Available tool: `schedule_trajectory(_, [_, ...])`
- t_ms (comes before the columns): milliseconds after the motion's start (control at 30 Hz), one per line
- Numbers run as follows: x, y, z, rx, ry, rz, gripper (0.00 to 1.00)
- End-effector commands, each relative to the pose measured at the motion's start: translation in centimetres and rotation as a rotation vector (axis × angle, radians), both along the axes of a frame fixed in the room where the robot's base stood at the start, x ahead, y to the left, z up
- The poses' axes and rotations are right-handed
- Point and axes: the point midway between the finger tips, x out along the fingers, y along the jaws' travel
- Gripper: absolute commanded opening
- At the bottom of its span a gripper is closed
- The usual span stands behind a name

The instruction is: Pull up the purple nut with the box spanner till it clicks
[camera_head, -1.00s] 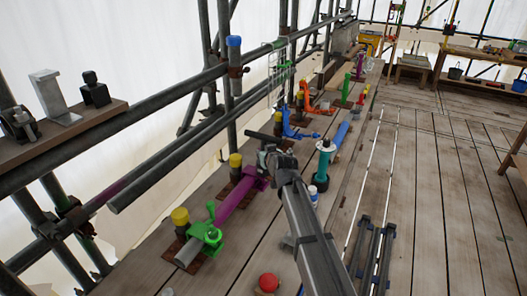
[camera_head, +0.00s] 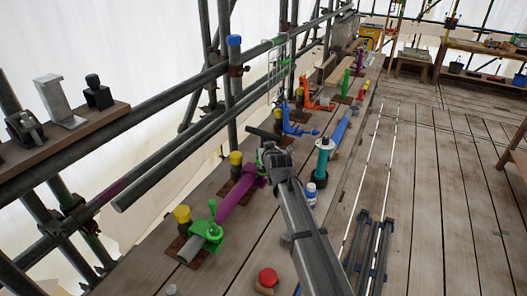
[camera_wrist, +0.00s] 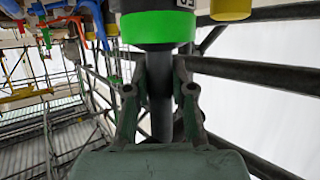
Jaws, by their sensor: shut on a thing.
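The purple tube (camera_head: 237,203) lies along the deck, with a purple coupler (camera_head: 261,176) at its far end. My gripper (camera_head: 268,152) is at that coupler, and the purple nut is hidden or too small to make out. A dark bar (camera_head: 263,134), apparently the box spanner's handle, sticks out left of my gripper. In the wrist view, my gripper (camera_wrist: 160,95) is shut on a dark grey shaft (camera_wrist: 161,118). The shaft meets a wide dark cylinder with a bright green band (camera_wrist: 150,27) and part of a white label.
A green coupler (camera_head: 211,232) and yellow-capped posts (camera_head: 182,214) stand near the purple tube. Blue (camera_head: 298,130) and orange (camera_head: 318,104) couplers are beyond. A teal-and-black cylinder (camera_head: 323,158) and small bottle (camera_head: 311,193) stand right.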

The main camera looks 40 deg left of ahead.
Motion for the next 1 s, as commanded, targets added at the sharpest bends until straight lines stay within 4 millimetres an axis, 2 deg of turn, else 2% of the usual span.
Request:
schedule_trajectory(500, [0.0, 0.0, 4.0, 0.003, -0.002, 0.0, 0.0])
schedule_trajectory(1000, [0.0, 0.0, 6.9, 0.002, -0.002, 0.0, 0.0])
